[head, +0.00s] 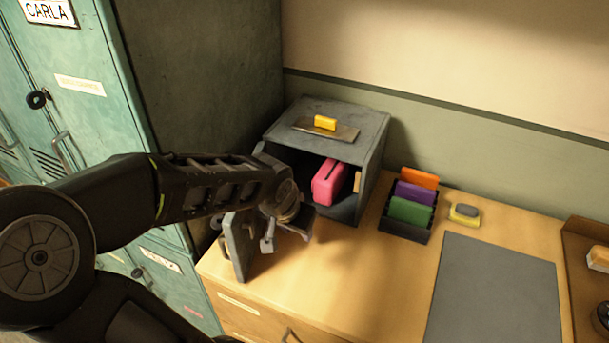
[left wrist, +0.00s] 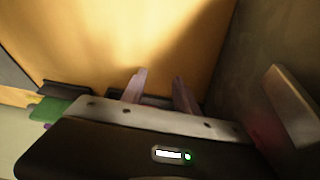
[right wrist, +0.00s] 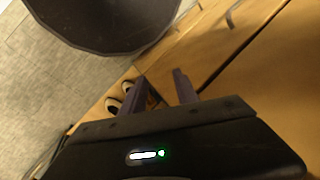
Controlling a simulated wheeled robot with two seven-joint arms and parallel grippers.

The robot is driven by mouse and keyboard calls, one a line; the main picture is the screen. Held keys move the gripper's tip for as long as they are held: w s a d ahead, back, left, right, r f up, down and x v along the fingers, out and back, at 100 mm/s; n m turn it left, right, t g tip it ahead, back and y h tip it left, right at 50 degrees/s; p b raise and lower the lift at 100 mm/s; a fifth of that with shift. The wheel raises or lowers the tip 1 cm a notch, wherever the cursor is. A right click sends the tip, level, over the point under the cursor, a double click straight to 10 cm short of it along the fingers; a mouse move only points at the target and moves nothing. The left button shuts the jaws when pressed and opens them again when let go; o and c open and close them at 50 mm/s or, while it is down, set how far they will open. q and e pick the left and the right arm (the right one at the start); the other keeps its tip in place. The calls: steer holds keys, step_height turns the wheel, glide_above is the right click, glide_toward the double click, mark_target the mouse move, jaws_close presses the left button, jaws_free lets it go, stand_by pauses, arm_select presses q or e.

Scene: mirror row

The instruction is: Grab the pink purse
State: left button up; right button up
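The pink purse (head: 328,182) stands upright inside a grey box (head: 365,135) on the desk, visible through the box's open front. The box's grey door (head: 237,247) hangs open at the front left. My left gripper (head: 283,232) is in front of the box opening, beside the open door and apart from the purse. In the left wrist view its fingers (left wrist: 158,92) are spread with nothing between them, and the purse is not clearly seen. My right gripper (right wrist: 163,88) is open and empty, low by the desk's drawers; the head view does not show it.
A trowel-like tool with a yellow handle (head: 325,123) lies on the box. A black rack (head: 405,236) with coloured folders stands to its right, near a yellow sponge-like item (head: 464,214). A grey mat (head: 495,290) lies on the desk (head: 340,285). Green lockers (head: 80,110) stand left.

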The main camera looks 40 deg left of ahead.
arm_select(q)
steer(key=shift+o, duration=0.3)
steer(key=shift+o, duration=1.4)
steer(key=o, duration=0.3)
steer(key=shift+w+a+r, duration=0.1)
steer(key=shift+w, duration=0.45)
steer(key=shift+o, duration=0.8)
steer(key=w+p, duration=0.1)
steer(key=w, duration=0.1)
steer(key=w+a, duration=0.1)
steer(key=w, duration=0.2)
steer(key=shift+a+p, duration=0.15)
steer(key=shift+p, duration=0.2)
steer(key=shift+w+a, duration=0.15)
steer(key=shift+w, duration=0.3)
steer(key=shift+w, duration=0.1)
